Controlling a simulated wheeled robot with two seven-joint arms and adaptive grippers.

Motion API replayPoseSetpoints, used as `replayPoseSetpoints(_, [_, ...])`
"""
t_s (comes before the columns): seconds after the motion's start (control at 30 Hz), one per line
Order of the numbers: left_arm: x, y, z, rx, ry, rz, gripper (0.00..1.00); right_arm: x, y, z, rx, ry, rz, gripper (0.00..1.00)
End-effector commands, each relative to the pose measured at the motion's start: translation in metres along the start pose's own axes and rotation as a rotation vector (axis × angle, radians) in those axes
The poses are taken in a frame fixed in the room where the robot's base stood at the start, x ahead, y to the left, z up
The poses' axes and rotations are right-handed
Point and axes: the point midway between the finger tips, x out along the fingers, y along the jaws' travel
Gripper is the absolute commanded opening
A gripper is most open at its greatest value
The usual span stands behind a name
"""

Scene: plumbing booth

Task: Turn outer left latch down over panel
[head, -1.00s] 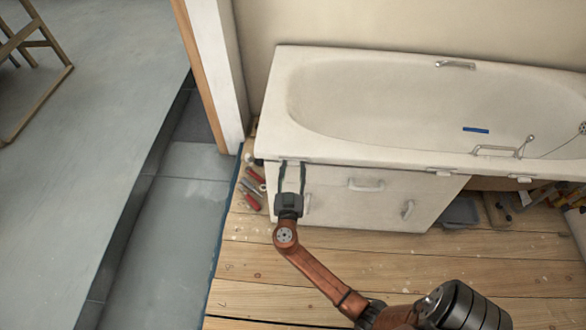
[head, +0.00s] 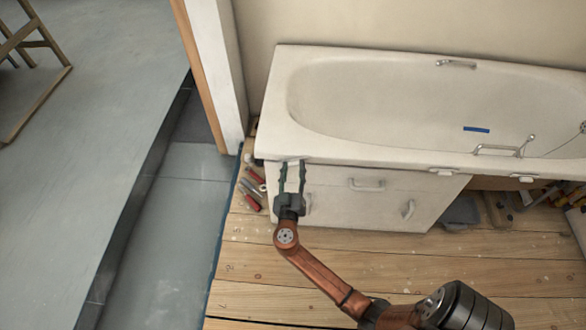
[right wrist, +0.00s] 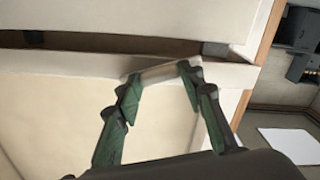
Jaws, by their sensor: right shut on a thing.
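The white bath panel (head: 340,206), with handles on it, stands under the front rim of the bathtub (head: 375,154). My right gripper (head: 292,164) reaches up to the panel's upper left, just below the rim. In the right wrist view its dark green fingers (right wrist: 160,74) are shut on a small pale piece, which I take to be the outer left latch (right wrist: 160,71). The fingers hide that latch in the head view, so its exact angle is unclear. My left gripper is not in view.
Two more pale latches, (head: 442,170) and (head: 523,179), sit along the rim to the right. Red-handled tools (head: 252,202) lie on the floorboards left of the panel. A grey tray (head: 460,212) lies to its right. The boards in front are clear.

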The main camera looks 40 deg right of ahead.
Motion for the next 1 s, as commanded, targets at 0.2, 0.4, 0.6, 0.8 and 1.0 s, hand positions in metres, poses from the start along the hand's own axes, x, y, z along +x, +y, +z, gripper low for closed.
replayPoseSetpoints(0.2, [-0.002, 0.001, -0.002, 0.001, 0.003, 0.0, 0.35, -0.001, -0.001, 0.0, -0.207, 0.0, -0.004, 0.12])
replayPoseSetpoints(0.4, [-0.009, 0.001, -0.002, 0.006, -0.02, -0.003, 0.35, -0.001, -0.002, -0.001, -0.396, 0.001, -0.003, 0.12])
replayPoseSetpoints(0.6, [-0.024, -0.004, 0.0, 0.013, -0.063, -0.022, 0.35, -0.001, -0.002, -0.002, -0.588, 0.001, -0.003, 0.12])
replayPoseSetpoints(0.8, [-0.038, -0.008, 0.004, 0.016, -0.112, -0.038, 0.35, -0.001, -0.002, -0.002, -0.768, 0.002, -0.004, 0.12])
replayPoseSetpoints(1.0, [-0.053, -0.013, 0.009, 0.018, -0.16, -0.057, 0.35, -0.001, -0.002, -0.001, -0.919, 0.002, -0.003, 0.12])
